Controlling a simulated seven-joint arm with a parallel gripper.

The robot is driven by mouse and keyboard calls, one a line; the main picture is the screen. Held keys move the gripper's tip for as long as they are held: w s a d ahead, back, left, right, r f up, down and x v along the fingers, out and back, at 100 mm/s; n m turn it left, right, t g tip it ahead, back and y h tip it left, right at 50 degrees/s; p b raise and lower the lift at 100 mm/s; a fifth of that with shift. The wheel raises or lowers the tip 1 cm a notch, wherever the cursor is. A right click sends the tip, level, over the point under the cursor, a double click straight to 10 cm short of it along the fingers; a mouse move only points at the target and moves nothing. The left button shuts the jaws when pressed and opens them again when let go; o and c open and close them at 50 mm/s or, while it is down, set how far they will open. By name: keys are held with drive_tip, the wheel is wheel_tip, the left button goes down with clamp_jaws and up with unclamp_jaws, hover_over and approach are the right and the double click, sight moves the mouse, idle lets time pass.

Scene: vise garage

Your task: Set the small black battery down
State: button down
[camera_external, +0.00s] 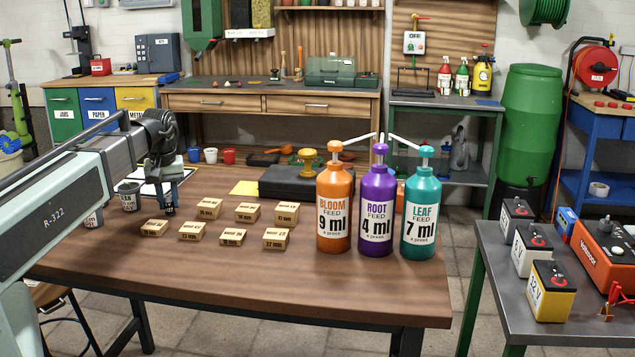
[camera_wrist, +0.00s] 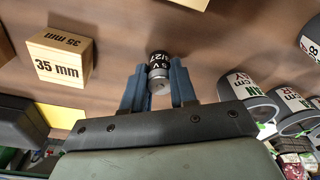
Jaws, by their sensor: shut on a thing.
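My gripper (camera_wrist: 158,88) is shut on the small black battery (camera_wrist: 159,66), a short cylinder with white lettering and a grey end, held between two blue fingers in the wrist view. In the external view my gripper (camera_external: 170,206) points down over the left part of the wooden table (camera_external: 240,285), just behind the front-left wooden block (camera_external: 154,228). There the battery is a small dark shape at the fingertips, hard to make out. I cannot tell whether it touches the tabletop.
Several labelled wooden blocks (camera_external: 232,237) stand close to the right of my gripper; a 35 mm block (camera_wrist: 60,58) shows in the wrist view. Labelled cylinders (camera_external: 129,196) stand to the left. Three feed bottles (camera_external: 375,210) stand at the right. The table's front strip is clear.

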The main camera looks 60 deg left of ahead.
drive_tip(key=shift+f, duration=0.1)
drive_tip(key=c, duration=0.9)
unclamp_jaws()
wheel_tip(320, 180, up, 12)
drive_tip(key=d, duration=0.1)
drive_tip(key=shift+s+d, duration=0.2)
idle(0.4)
